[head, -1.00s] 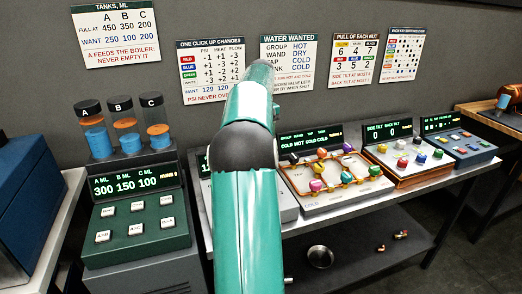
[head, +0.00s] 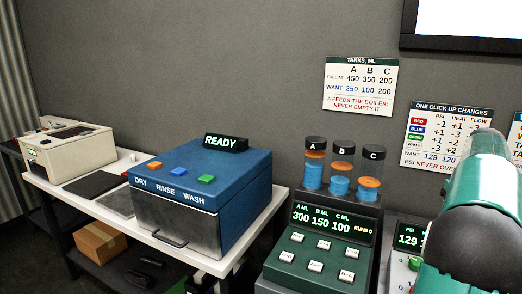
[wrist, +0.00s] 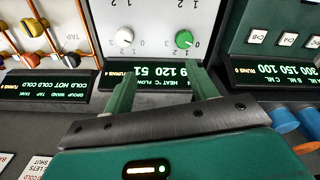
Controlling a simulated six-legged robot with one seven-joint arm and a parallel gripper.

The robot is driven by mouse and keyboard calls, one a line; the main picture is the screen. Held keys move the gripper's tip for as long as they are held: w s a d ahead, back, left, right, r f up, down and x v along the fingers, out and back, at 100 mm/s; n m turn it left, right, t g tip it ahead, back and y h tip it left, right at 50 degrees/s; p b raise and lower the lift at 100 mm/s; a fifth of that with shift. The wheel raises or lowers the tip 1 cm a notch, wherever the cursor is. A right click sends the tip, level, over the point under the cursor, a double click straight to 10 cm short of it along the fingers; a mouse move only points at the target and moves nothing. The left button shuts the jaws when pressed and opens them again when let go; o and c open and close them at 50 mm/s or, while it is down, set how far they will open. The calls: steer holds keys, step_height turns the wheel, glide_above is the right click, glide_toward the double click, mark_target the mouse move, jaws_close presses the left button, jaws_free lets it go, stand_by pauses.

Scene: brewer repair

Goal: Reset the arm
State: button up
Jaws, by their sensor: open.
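My gripper (wrist: 163,90) shows in the wrist view with its two green fingers apart and nothing between them. It is over the white panel (wrist: 150,22), which carries a white knob (wrist: 125,37) and a green knob (wrist: 184,39). Its display (wrist: 160,72) is partly covered by the fingers. I cannot tell whether the fingers touch the panel. In the head view my green arm stands at the right edge, and my gripper is not visible there.
The tank unit (head: 320,245) reads 300, 150, 100. Left of it stands a blue washer (head: 205,190) with a READY sign (head: 226,143). A beige machine (head: 68,150) stands at the far left. A cardboard box (head: 97,241) lies below. A pipe board (wrist: 45,40) is beside the panel.

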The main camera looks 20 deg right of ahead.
steer(key=w+a+r+n+t, duration=0.1)
steer(key=w+a+r, duration=0.15)
steer(key=a, duration=1.15)
steer(key=w+a+r+n+t, duration=0.1)
steer(key=w+a+n, duration=0.15)
steer(key=a, duration=1.25)
steer(key=s+a+f+t, duration=0.1)
steer(key=s+a+f, duration=0.2)
steer(key=a, duration=0.4)
steer(key=s+a+f+n+t, duration=0.1)
steer(key=s+a+f, duration=0.1)
steer(key=s+a, duration=0.2)
steer(key=s+a+f+n+t, duration=0.1)
steer(key=s+a+f, duration=0.2)
steer(key=a, duration=0.8)
steer(key=shift+s+f, duration=0.2)
steer(key=shift+f, duration=0.1)
steer(key=shift+n, duration=0.25)
